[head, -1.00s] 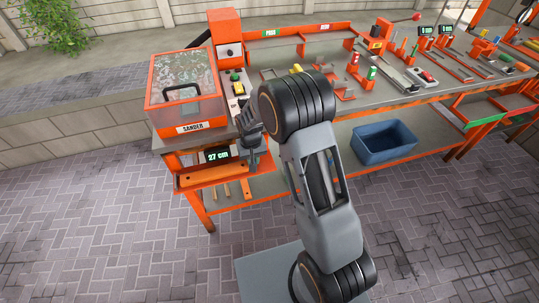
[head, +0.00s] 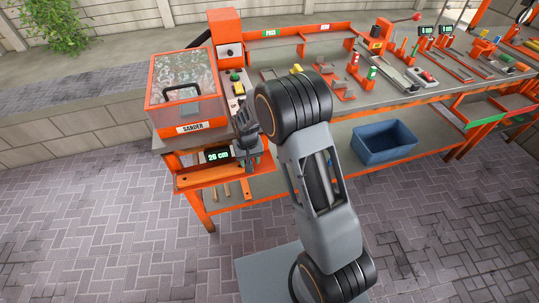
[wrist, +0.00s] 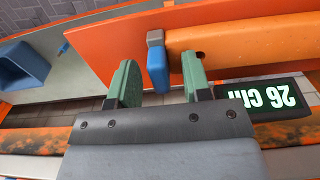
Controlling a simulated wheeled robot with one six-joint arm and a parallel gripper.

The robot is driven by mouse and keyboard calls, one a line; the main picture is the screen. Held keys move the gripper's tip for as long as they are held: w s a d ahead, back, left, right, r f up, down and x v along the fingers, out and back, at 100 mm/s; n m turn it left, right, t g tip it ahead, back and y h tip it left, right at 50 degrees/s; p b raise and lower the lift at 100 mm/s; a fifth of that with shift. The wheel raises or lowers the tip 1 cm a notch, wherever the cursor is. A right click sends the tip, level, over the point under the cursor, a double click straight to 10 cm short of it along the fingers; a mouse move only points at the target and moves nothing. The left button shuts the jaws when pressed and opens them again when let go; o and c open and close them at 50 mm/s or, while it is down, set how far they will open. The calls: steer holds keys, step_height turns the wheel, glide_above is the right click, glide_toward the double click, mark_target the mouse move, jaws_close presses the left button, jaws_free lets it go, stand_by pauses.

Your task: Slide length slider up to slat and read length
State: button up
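In the wrist view, the length slider, a blue block with a grey top (wrist: 157,66), stands between the two green fingers of my gripper (wrist: 158,80). The length display (wrist: 262,97) reads 26 cm, upside down; in the head view the display (head: 217,155) also reads 26 cm.
Tools and small parts lie along the bench top. A blue bin (head: 384,142) sits on the lower shelf at right. The paved floor in front is clear.

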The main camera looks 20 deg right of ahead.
steer(key=shift+o, duration=0.5)
steer(key=shift+r+p, duration=2.45)
steer(key=shift+r, duration=1.05)
steer(key=s+d+r+t, duration=0.1)
steer(key=s+d+r, duration=0.2)
steer(key=s+r, duration=0.6)
steer(key=s+d+r+t, duration=0.2)
steer(key=s+d+r, duration=0.2)
steer(key=s+r, duration=0.5)
steer(key=shift+s+r+t, duration=0.25)
steer(key=shift+s+t, duration=0.05)
steer(key=shift+s, duration=0.6)
steer(key=shift+d, duration=0.1)
steer(key=shift+c, duration=0.2)
